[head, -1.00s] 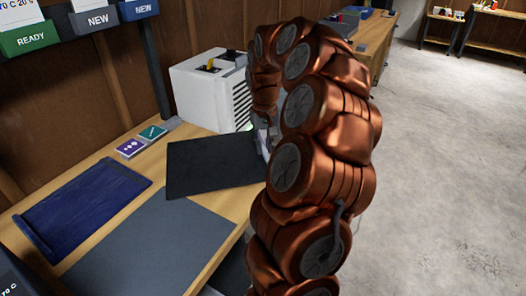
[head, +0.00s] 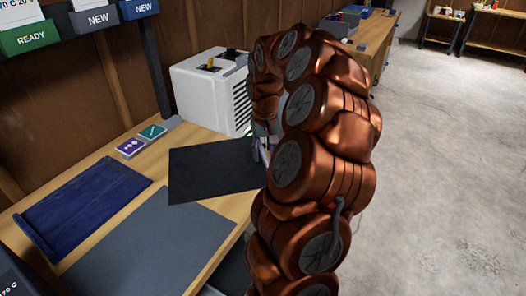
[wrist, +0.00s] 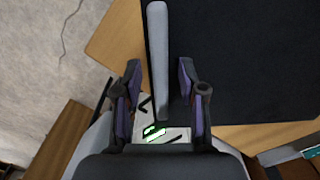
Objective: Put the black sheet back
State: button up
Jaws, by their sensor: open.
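The black sheet (head: 215,168) is a flat dark rectangle at the near side of the white machine, over the right part of the wooden bench. It fills the upper right of the wrist view (wrist: 245,60). A pale grey bar (wrist: 158,50) runs along the sheet's left side there. My gripper (wrist: 160,70) is open, with one finger on each side of this bar and a gap on both sides. In the head view my gripper (head: 262,142) is at the sheet's right end, partly hidden by my arm. Whether the sheet touches the bench is unclear.
The white machine (head: 208,88) stands behind the sheet. Purple and green tiles (head: 130,147) lie near the wall. Open floor (head: 440,170) is on the right.

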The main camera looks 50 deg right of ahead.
notch_tip(320, 180, up, 12)
jog(key=shift+r, duration=0.15)
dwell(0.7)
jog(key=s+a+f+n+g, duration=0.1)
jog(key=s+a+n, duration=0.15)
jog(key=a, duration=0.85)
jog(key=s+a+f+n, duration=0.1)
jog(key=s+a+n, duration=0.15)
jog(key=a, duration=0.85)
jog(key=s+a+f+g, duration=0.1)
jog(key=s+a+f, duration=0.3)
jog(key=s, duration=0.5)
jog(key=s+a+f+n, duration=0.1)
jog(key=s+a+f, duration=0.4)
jog(key=s, duration=0.5)
jog(key=shift+a+g, duration=0.4)
jog(key=shift+a, duration=0.25)
jog(key=shift+r, duration=0.1)
